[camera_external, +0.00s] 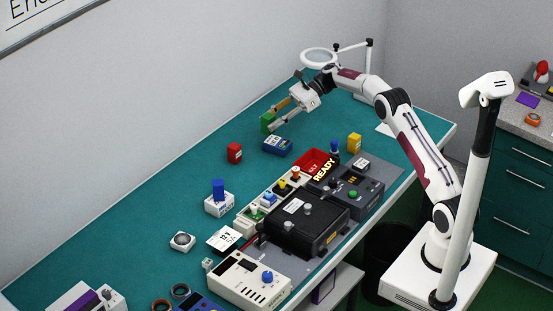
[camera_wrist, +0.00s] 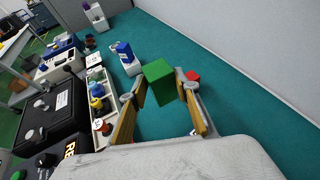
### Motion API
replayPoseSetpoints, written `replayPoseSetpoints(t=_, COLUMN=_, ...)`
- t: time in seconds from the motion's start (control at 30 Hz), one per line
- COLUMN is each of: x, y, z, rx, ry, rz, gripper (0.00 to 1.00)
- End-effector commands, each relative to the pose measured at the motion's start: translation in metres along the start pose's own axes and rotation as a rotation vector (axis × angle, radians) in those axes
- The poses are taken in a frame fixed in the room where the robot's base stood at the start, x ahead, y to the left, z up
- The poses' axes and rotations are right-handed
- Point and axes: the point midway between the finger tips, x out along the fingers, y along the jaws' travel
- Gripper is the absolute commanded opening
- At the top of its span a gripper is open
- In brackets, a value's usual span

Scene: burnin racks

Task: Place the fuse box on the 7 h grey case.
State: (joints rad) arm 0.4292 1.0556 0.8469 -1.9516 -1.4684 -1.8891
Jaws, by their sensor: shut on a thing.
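My gripper (camera_external: 275,115) is shut on a green box (camera_external: 266,122) and holds it over the far part of the table. In the wrist view the green box (camera_wrist: 160,82) sits between the two fingertips (camera_wrist: 158,88). No label on it is readable, so I cannot tell if it is the fuse box. A dark grey case (camera_external: 369,200) with a small display and a green button stands near the front edge. Beside it is a larger black case (camera_external: 328,218) with knobs, also in the wrist view (camera_wrist: 62,122). I cannot read "7 h" on either case.
A red box (camera_external: 235,153), a dark blue box (camera_external: 277,146) and a yellow box (camera_external: 354,143) stand on the green table.

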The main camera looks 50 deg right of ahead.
Motion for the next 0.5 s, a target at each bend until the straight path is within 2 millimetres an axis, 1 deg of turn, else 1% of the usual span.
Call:
replayPoseSetpoints(t=0.03, x=-0.020, y=-0.003, z=0.001, rx=0.008, ry=0.000, rz=-0.025, gripper=0.10)
replayPoseSetpoints(t=0.2, x=-0.077, y=-0.003, z=-0.005, rx=0.041, ry=0.000, rz=-0.099, gripper=0.10)
replayPoseSetpoints(t=0.3, x=-0.107, y=0.001, z=-0.010, rx=0.058, ry=0.000, rz=-0.137, gripper=0.10)
replayPoseSetpoints(t=0.5, x=-0.158, y=0.015, z=-0.021, rx=0.087, ry=0.000, rz=-0.205, gripper=0.10)
